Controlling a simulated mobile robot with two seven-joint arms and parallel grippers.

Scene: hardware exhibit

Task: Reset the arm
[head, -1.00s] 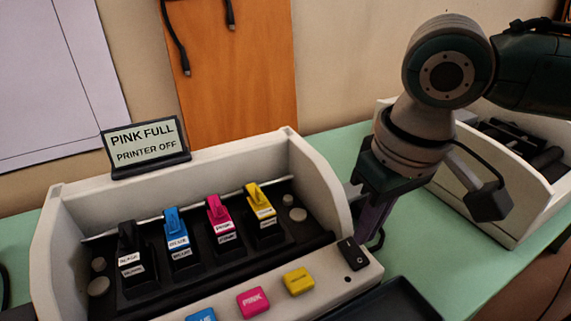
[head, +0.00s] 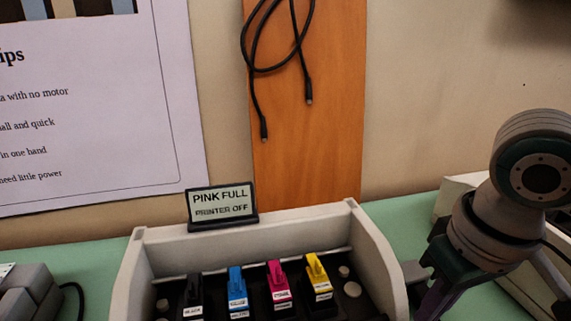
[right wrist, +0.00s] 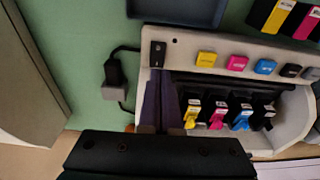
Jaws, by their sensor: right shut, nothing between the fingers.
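My right arm comes in at the right of the head view. Its gripper (head: 432,303) points down beside the right wall of the white printer (head: 375,235), partly cut off by the frame's bottom edge. In the right wrist view the gripper's dark purple fingers (right wrist: 162,100) are together and empty, with their tips just below the black power switch (right wrist: 157,54). I cannot tell whether they touch it. The printer holds black, blue, pink and yellow cartridges. A sign (head: 222,206) on it reads "PINK FULL, PRINTER OFF". My left gripper is not in view.
A black plug (right wrist: 113,72) with a cable lies beside the printer. A dark tray (right wrist: 178,10) and loose cartridges (right wrist: 275,15) lie in front of it. Another pale case (head: 460,190) stands behind my right arm. Cables (head: 262,70) hang on a wooden board.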

